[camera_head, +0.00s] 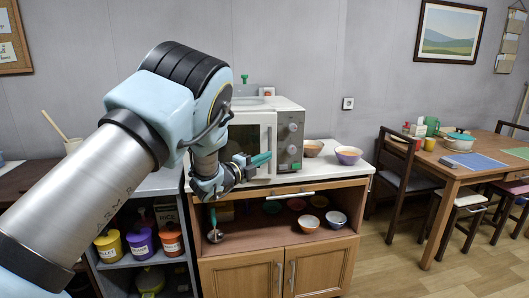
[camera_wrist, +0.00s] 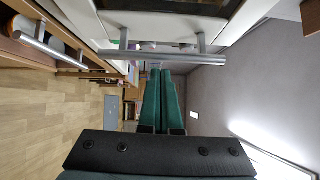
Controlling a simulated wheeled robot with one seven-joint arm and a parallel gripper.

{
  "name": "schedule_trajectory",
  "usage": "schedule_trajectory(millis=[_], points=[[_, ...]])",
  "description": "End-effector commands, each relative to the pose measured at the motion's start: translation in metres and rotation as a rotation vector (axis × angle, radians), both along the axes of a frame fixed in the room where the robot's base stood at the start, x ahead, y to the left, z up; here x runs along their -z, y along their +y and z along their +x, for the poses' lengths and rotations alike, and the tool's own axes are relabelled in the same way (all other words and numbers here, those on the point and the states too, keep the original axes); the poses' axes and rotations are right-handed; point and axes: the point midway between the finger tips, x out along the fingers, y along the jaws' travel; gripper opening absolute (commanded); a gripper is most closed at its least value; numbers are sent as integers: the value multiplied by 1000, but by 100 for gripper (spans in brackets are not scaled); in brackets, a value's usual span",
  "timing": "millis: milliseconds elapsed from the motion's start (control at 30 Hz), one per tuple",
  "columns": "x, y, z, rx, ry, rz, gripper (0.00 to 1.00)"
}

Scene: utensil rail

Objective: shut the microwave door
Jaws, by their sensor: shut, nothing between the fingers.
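The white and grey microwave (camera_head: 291,140) stands on the wooden cabinet in the head view, with its knobs on the right. Its white-framed door (camera_head: 250,118) is on the left of the front, partly hidden by my arm and gripper. I cannot tell how far the door stands from the body. My gripper (camera_head: 268,158) is in front of the lower part of the door, its green fingers shut and empty, pointing right. In the wrist view my gripper (camera_wrist: 165,72) points toward a metal bar handle (camera_wrist: 150,59) on a white panel. Whether they touch is unclear.
Bowls (camera_head: 348,155) stand right of the microwave on the cabinet (camera_head: 240,270). An open shelf below holds several bowls and a ladle (camera_head: 214,236). A dining table (camera_head: 455,170) and chairs stand at right, with clear floor between.

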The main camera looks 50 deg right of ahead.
Motion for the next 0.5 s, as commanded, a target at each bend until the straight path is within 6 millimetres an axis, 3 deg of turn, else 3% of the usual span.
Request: schedule_trajectory(millis=[500], points=[[0, -6, 6, -2, 1, 0, 0]])
